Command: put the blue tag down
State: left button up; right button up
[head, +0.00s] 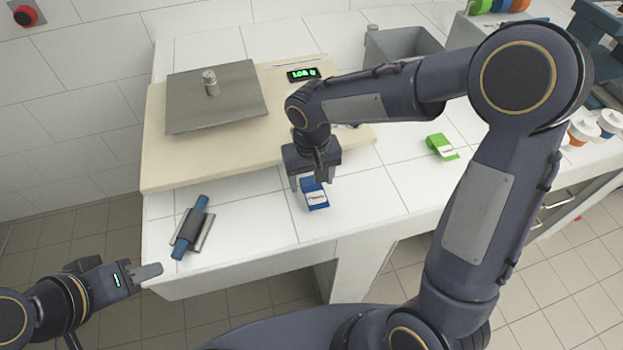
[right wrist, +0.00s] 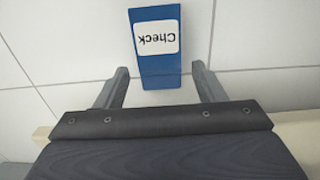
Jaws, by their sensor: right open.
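The blue tag (head: 315,194) lies on the white tiled counter near its front edge. In the right wrist view the blue tag (right wrist: 158,68) shows a white label reading "Check", upside down. My right gripper (head: 309,187) is at the tag. In the right wrist view its fingers (right wrist: 162,82) are spread apart, with the near end of the tag between them and a gap on each side. My left gripper (head: 148,272) is at the lower left, off the counter's front edge and away from the tag. Its jaw opening is not clear from this angle.
A green tag (head: 442,147) lies further right on the counter. A blue roller on a grey holder (head: 193,228) is at the front left. A beige board (head: 160,165) carries a metal plate (head: 215,95) and a lit display (head: 303,74). A grey bin (head: 400,45) stands behind.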

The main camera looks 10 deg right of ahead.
aim_at(311, 185)
notch_tip(311, 185, up, 11)
jog(key=s+d+m+t+y, duration=0.1)
jog(key=s+d, duration=0.3)
jog(key=s, duration=0.5)
jog(key=s+d+m+t+y, duration=0.1)
jog(key=s+d+t, duration=0.3)
jog(key=s, duration=0.5)
jog(key=shift+s+d+f+t+y, duration=0.25)
jog(key=shift+d+f+y, duration=0.2)
jog(key=shift+d+y, duration=0.35)
jog(key=shift+a, duration=0.15)
jog(key=shift+c, duration=0.4)
